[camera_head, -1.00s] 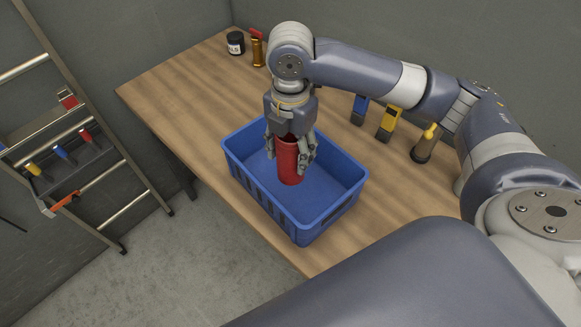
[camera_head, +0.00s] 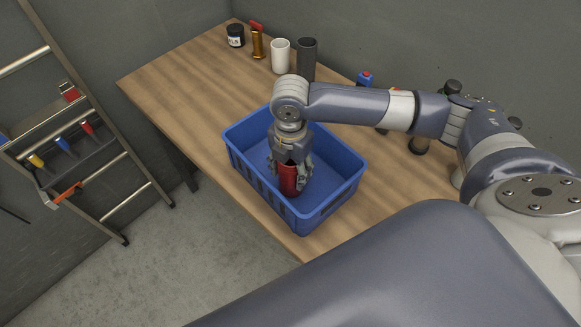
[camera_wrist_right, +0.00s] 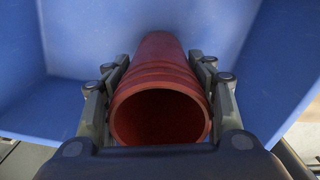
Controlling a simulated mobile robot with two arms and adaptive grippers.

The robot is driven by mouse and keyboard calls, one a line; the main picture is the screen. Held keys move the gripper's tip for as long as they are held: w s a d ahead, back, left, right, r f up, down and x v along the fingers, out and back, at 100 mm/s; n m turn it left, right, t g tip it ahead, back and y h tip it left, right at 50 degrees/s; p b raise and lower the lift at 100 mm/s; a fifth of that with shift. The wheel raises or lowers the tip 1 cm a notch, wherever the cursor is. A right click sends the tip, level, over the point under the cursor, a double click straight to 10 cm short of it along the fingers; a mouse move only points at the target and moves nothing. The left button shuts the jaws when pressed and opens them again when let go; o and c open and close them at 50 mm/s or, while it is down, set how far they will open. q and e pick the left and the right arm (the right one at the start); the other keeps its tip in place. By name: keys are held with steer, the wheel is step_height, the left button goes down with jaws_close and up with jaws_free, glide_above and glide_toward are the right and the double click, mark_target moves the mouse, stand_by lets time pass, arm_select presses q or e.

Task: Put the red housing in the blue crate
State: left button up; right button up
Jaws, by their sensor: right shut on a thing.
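The red housing (camera_head: 289,180) is a hollow red cylinder, upright between the fingers of my right gripper (camera_head: 290,172), which is shut on it. Housing and fingers are down inside the blue crate (camera_head: 335,197), below its rim. In the right wrist view, the housing (camera_wrist_right: 160,90) shows its round open end towards the camera, with a finger on each side. Blue crate walls (camera_wrist_right: 285,60) surround it there. I cannot tell whether the housing's lower end touches the crate floor. My left gripper is not in view.
At the back of the wooden table (camera_head: 190,90) stand a dark jar (camera_head: 236,36), an orange-brown bottle (camera_head: 257,42), a white cup (camera_head: 280,56) and a dark grey cylinder (camera_head: 307,58). More items stand behind my right arm. A ladder (camera_head: 75,120) leans at the left.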

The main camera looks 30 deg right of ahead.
steer(key=o, duration=0.9)
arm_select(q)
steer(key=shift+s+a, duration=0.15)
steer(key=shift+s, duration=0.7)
arm_select(e)
steer(key=shift+o, duration=1.4)
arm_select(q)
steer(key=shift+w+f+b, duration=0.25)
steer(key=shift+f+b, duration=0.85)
arm_select(e)
step_height(320, 180, up, 12)
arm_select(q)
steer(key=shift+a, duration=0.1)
